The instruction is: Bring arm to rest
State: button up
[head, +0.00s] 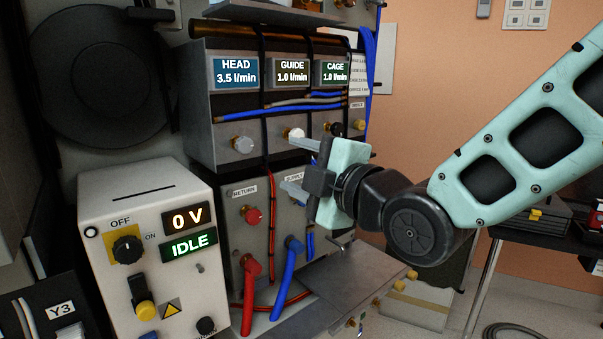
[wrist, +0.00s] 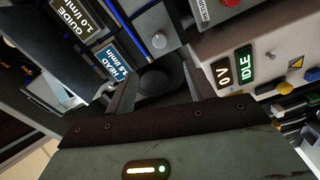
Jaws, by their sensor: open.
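My gripper (head: 292,163) is in front of the grey manifold cabinet (head: 234,152) in the head view. Its two fingers are apart and point left, with nothing between them. The upper finger overlaps a white knob (head: 293,134) in the picture; I cannot tell whether they touch. My mint-green arm reaches in from the right. In the wrist view, the gripper (wrist: 157,78) also shows open and empty, with a dark round shape (wrist: 156,80) beyond the fingers.
A white power box (head: 150,262) reading 0 V and IDLE stands at left. Red (head: 249,290) and blue hoses (head: 289,275) run below the cabinet. A metal plate (head: 345,275) lies under my wrist. A dark table (head: 540,240) stands at right.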

jog(key=shift+s+d, duration=0.2)
jog(key=shift+s, duration=0.05)
jog(key=s+d+f+m+g+h, duration=0.1)
jog(key=s+f+m+g+h, duration=0.25)
jog(key=f, duration=0.45)
jog(key=s+d+f+m+g+h, duration=0.3)
jog(key=s+d+f+m+g, duration=0.2)
jog(key=s, duration=0.5)
jog(key=s+d+f+m+g+h+p, duration=0.1)
jog(key=s+d+f+m+g+h, duration=0.2)
jog(key=s, duration=0.6)
jog(key=d+f+m+g, duration=0.1)
jog(key=d+m+g, duration=0.1)
jog(key=m+g, duration=0.1)
jog(key=shift+s+d+f+h, duration=0.35)
jog(key=shift+s+f, duration=0.05)
